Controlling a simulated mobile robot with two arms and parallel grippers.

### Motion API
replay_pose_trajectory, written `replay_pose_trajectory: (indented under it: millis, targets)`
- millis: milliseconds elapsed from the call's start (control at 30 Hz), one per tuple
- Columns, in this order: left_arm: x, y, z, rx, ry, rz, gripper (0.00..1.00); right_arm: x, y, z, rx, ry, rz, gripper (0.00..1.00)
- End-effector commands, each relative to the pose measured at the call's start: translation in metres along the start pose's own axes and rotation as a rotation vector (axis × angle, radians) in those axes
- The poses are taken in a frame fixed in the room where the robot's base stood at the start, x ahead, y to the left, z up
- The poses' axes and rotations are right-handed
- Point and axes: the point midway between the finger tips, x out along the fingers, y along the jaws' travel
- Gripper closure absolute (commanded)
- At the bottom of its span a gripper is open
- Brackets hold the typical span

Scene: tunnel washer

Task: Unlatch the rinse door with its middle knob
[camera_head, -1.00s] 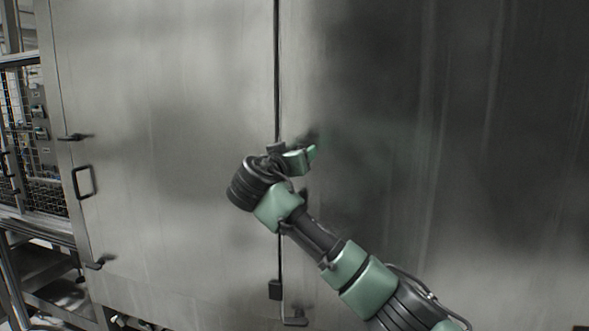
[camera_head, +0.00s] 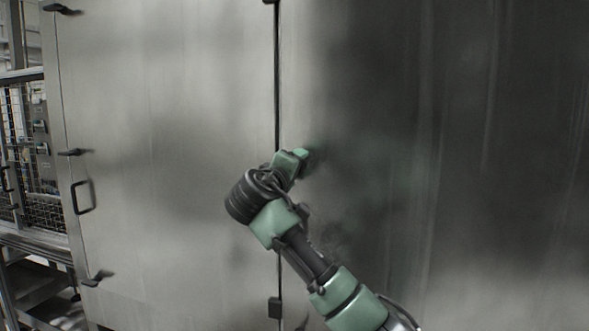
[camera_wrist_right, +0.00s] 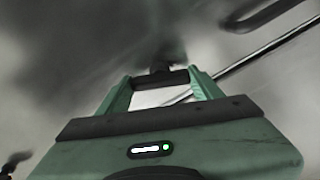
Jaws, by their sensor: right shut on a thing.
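The right-hand steel door (camera_head: 400,120) is a large, smooth grey panel. It meets the left-hand panel at a dark vertical seam (camera_head: 277,80). My right gripper (camera_head: 298,156) is against the steel just right of this seam. In the right wrist view, my right gripper (camera_wrist_right: 161,80) is shut on a dark knob (camera_wrist_right: 163,66), which shows between and beyond the green fingers. The head view hides this knob behind the gripper. Another dark knob (camera_wrist_right: 16,161) shows at lower left in the wrist view. My left gripper is not in view.
The left-hand panel (camera_head: 170,120) has dark latch knobs (camera_head: 75,152) and a bar handle (camera_head: 83,197) along its left edge. A dark bar handle (camera_wrist_right: 262,14) crosses the wrist view's upper right. A mesh guard (camera_head: 30,140) stands at far left.

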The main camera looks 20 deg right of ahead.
Motion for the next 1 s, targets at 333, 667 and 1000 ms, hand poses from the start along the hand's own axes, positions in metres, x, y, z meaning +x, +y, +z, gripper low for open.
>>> replay_pose_trajectory:
  millis: [333, 667, 1000]
  targets:
    - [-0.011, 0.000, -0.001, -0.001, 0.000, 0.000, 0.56, -0.001, 0.000, -0.001, -0.272, 0.003, -0.001, 0.75]
    - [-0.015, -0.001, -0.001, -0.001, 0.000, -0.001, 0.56, -0.001, -0.001, -0.001, -0.407, 0.003, -0.001, 0.75]
    - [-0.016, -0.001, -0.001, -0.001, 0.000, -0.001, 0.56, -0.001, -0.001, -0.001, -0.436, 0.003, -0.001, 0.75]
